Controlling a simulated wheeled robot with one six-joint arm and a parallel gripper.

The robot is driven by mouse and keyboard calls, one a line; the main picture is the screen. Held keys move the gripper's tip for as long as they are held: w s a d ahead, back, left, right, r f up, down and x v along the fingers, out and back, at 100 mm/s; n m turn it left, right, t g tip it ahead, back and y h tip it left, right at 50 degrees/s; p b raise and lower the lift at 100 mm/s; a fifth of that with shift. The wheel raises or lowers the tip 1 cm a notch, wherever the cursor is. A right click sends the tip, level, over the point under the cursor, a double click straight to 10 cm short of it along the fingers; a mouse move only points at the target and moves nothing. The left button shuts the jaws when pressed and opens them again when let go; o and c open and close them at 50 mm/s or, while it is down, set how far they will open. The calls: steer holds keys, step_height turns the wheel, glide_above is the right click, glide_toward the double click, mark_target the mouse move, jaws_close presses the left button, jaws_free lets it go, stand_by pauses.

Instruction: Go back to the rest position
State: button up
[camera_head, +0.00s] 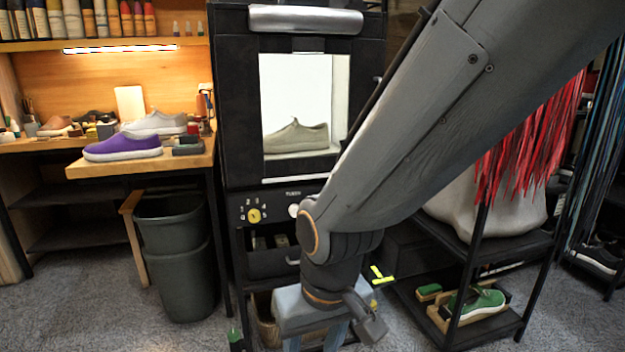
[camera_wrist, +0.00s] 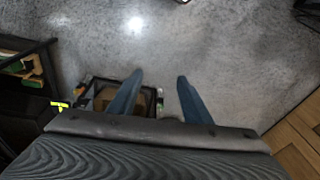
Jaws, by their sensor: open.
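My gripper (camera_head: 312,344) hangs low in front of the black cabinet, pointing down. In the wrist view my gripper (camera_wrist: 160,76) has two blue fingers spread apart with nothing between them. Below them are grey floor and part of a box-like holder at the lower left. A beige sneaker (camera_head: 296,138) sits inside the lit white chamber of the black cabinet (camera_head: 228,110), well above and apart from my gripper. My arm hides part of the cabinet's right side.
A purple sneaker (camera_head: 124,146) and a grey-white one stand on the wooden bench (camera_head: 90,170) at left. A dark bin (camera_head: 178,262) is below. At right, a black rack (camera_head: 462,330) holds a green sneaker (camera_head: 478,304) low down; red laces hang above. Floor between is open.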

steer(key=s+d+r+n+g+p, duration=0.1)
steer(key=s+d+r, duration=0.15)
steer(key=s, duration=0.25)
steer(key=d+r+m+h+p, duration=0.1)
steer(key=d+r+m+p, duration=0.4)
steer(key=d+r+p, duration=1.2)
step_height(320, 180, up, 4)
steer(key=p, duration=0.7)
steer(key=shift+s+f+m, duration=0.25)
steer(key=shift+s+m, duration=0.1)
steer(key=shift+m, duration=0.05)
